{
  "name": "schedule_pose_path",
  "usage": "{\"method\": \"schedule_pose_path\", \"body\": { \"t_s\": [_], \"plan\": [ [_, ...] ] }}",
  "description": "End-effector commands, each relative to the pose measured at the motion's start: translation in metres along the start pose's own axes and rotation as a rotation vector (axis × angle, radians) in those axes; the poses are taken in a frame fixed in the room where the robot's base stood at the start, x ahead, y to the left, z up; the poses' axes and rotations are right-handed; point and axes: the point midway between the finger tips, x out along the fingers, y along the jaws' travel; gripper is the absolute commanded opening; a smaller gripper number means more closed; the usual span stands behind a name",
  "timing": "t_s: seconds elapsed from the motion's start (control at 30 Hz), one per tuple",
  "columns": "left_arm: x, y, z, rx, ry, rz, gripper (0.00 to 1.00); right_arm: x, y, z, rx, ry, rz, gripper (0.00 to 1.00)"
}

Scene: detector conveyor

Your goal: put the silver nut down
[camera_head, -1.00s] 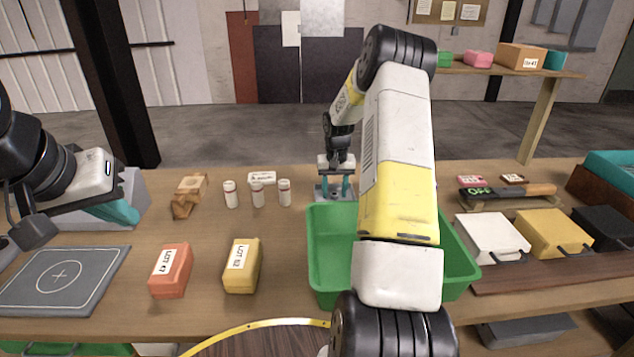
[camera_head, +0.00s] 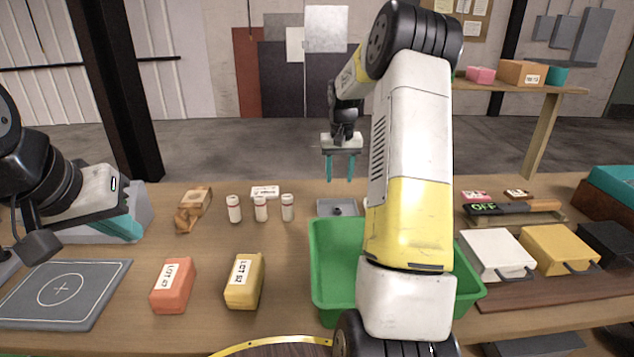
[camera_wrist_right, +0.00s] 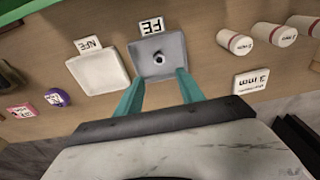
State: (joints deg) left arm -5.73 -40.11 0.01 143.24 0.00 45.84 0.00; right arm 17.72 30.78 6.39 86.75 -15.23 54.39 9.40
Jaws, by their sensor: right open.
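The silver nut (camera_wrist_right: 158,57) lies in a small grey tray (camera_wrist_right: 172,42) with a card marked FE beside it. In the head view the nut (camera_head: 337,212) is a small dark spot in that tray (camera_head: 324,206), behind the green bin. My right gripper (camera_head: 340,178) is open and empty above the tray, clear of the nut. Its two teal fingers (camera_wrist_right: 159,82) are spread apart in the wrist view. My left gripper (camera_head: 122,226) hangs at the left side, seen from the side, so its opening is unclear.
A second, empty tray (camera_wrist_right: 100,72) marked NFE is beside the first. Several white bottles (camera_head: 261,209) stand left of the trays. The green bin (camera_head: 322,290) is in front, partly hidden by my right arm. Orange (camera_head: 172,285) and yellow (camera_head: 244,282) blocks lie nearer.

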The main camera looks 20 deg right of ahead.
Motion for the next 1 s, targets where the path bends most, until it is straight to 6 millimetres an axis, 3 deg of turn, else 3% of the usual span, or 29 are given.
{"method": "schedule_pose_path", "body": {
  "t_s": [0.17, 0.3, 0.53, 0.73, 0.9, 1.0],
  "plan": [
    [0.0, 0.0, 0.0, 0.0, 0.0, 0.0, 0.0, -0.049, -0.019, 0.023, -0.039, 0.048, -0.013, 0.45],
    [0.0, 0.0, 0.0, 0.0, 0.0, 0.0, 0.0, -0.103, -0.041, 0.064, -0.085, 0.109, -0.038, 0.45],
    [0.0, 0.0, 0.0, 0.0, 0.0, 0.0, 0.0, -0.167, -0.068, 0.149, -0.156, 0.207, -0.093, 0.45],
    [0.0, 0.0, 0.0, 0.0, 0.0, 0.0, 0.0, -0.196, -0.081, 0.231, -0.21, 0.292, -0.156, 0.45],
    [0.0, 0.0, 0.0, 0.0, 0.0, 0.0, 0.0, -0.201, -0.088, 0.292, -0.25, 0.354, -0.214, 0.45],
    [0.0, 0.0, 0.0, 0.0, 0.0, 0.0, 0.0, -0.198, -0.09, 0.316, -0.266, 0.38, -0.242, 0.45]
  ]
}}
